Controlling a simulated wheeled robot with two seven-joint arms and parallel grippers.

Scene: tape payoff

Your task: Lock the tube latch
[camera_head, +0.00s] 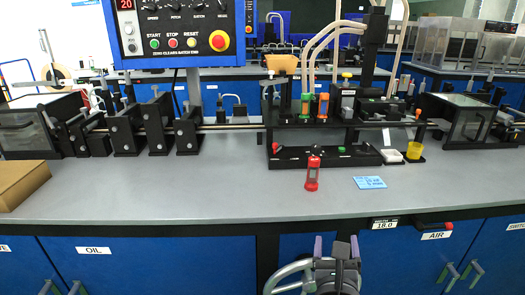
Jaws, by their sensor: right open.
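A black fixture (345,122) stands on the grey bench right of centre, with pale tubes (322,42) coming down to its rear. My right gripper (336,244) is open and empty at the bottom, in front of the bench edge and well short of the fixture. My left gripper is not in view.
A blue control panel (182,32) stands behind the bench at the left. A blue card (370,183) lies on the bench, with a yellow cup (415,151) farther back. A cardboard box (20,184) sits at the far left. The front bench middle-left is clear.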

